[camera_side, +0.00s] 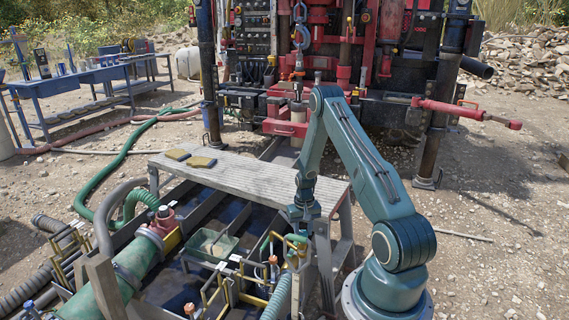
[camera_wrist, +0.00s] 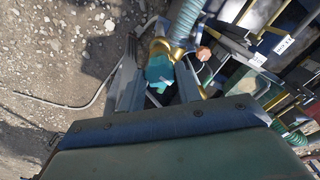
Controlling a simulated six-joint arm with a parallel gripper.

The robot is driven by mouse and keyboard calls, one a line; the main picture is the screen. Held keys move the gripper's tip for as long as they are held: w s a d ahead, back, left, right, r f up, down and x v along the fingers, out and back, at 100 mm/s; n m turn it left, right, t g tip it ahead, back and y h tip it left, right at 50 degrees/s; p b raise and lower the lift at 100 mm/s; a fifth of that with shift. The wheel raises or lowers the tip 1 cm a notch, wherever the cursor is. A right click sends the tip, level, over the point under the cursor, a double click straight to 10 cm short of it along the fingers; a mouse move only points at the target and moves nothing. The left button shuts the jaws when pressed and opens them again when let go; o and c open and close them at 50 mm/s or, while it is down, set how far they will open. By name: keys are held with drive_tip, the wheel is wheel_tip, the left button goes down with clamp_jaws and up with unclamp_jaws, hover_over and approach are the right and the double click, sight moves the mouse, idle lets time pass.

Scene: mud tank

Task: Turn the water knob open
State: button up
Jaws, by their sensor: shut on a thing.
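The water knob, a teal-green handle (camera_wrist: 160,70), sits between the two fingers of my gripper (camera_wrist: 157,88) in the wrist view. My gripper is shut on the knob, with one finger on either side. In the side view my gripper (camera_side: 298,238) points down at the tank's near right corner, beside the metal platform. The knob is partly hidden there by the fingers, and its turn angle cannot be told.
A grated metal platform (camera_side: 240,172) with two yellowish sponge-like pads stands behind my gripper. Valves with yellow frames (camera_side: 222,293) and a copper-coloured cap (camera_wrist: 203,53) are close by. A large green pipe (camera_side: 120,275) lies left.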

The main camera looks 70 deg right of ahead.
sight(303, 233)
drive_tip(key=shift+n, duration=1.4)
drive_tip(key=o, duration=1)
drive_tip(key=shift+c, duration=0.2)
wheel_tip(303, 233, up, 14)
